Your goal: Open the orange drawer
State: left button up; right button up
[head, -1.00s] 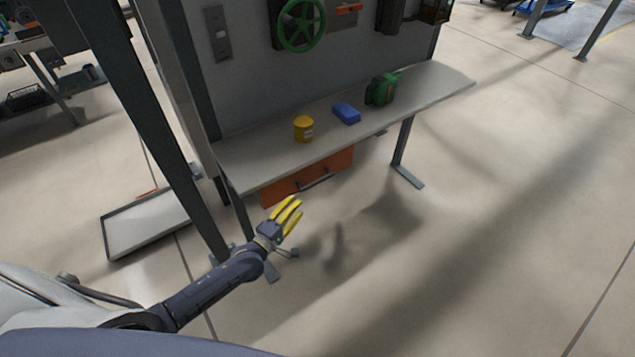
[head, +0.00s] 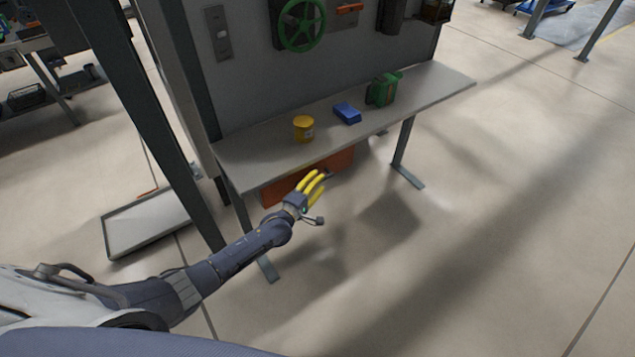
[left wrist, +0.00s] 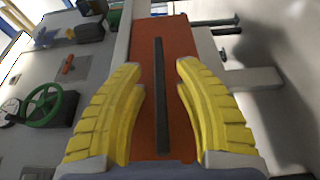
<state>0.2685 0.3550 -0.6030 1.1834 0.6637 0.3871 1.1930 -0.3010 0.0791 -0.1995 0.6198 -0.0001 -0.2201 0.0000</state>
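The orange drawer (head: 335,160) hangs under the grey workbench and looks shut. Its dark bar handle is largely hidden behind my fingers in the head view. In the left wrist view the orange drawer front (left wrist: 176,45) fills the middle, and the dark handle (left wrist: 159,95) runs upright between my fingers. My left gripper (head: 318,180) has yellow fingers and is in front of the drawer. In the left wrist view the left gripper (left wrist: 160,85) is open, one finger on each side of the handle, with gaps on both sides. My right gripper is not in view.
The workbench top (head: 400,105) holds a yellow canister (head: 303,128), a blue box (head: 347,113) and a green container (head: 383,89). A green wheel (head: 302,25) is on the panel behind. A grey post (head: 150,120) stands left. The floor right of my arm is clear.

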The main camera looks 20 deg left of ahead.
pick_arm(q)
jog(key=shift+o, duration=0.4)
grip_shut()
